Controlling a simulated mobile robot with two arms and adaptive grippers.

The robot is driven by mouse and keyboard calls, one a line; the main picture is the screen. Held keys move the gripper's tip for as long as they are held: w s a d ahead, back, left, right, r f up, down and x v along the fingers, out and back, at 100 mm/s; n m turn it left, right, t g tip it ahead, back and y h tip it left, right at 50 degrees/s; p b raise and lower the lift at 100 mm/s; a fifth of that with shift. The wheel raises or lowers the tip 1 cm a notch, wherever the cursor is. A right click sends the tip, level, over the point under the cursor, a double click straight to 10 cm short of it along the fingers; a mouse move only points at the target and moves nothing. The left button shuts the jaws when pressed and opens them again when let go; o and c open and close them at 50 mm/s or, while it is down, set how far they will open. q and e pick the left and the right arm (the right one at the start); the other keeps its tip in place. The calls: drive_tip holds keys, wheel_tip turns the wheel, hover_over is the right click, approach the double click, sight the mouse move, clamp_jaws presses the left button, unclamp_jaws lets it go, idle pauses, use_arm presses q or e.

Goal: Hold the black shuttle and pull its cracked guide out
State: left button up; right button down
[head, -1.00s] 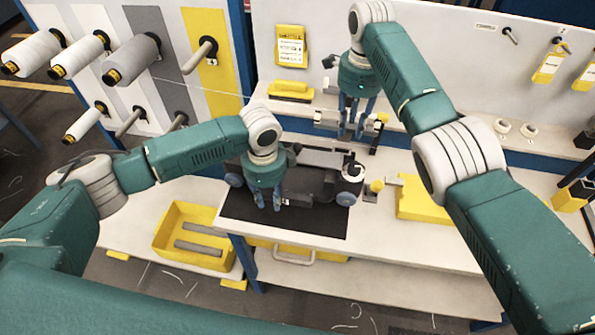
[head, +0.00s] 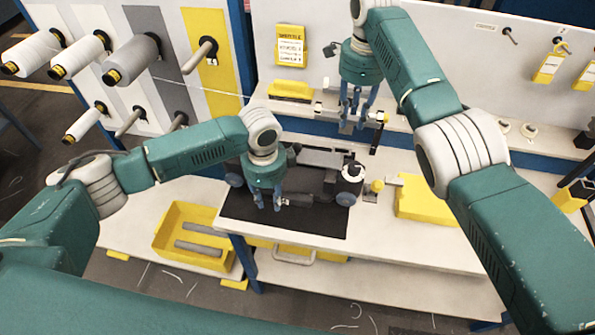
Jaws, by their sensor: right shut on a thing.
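The black shuttle (head: 316,183) lies on the dark mat (head: 300,222) on the table, with grey wheels at its ends and a pale strip along its top. My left gripper (head: 268,204) points down at the near left side of the shuttle. Its fingertips are apart and I see nothing between them. My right gripper (head: 354,124) hangs beyond the shuttle, at the edge of the back shelf. It is shut on a small pale grey part, too small to identify. I cannot make out the cracked guide.
A yellow bin (head: 196,237) with grey rods stands at the left. A yellow block (head: 422,200) lies on the table right of the shuttle. A yellow holder (head: 292,90) and small metal fittings sit on the back shelf (head: 470,134).

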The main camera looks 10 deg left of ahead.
use_arm(q)
drive_tip(key=o, duration=0.4)
drive_tip(key=shift+c, duration=0.2)
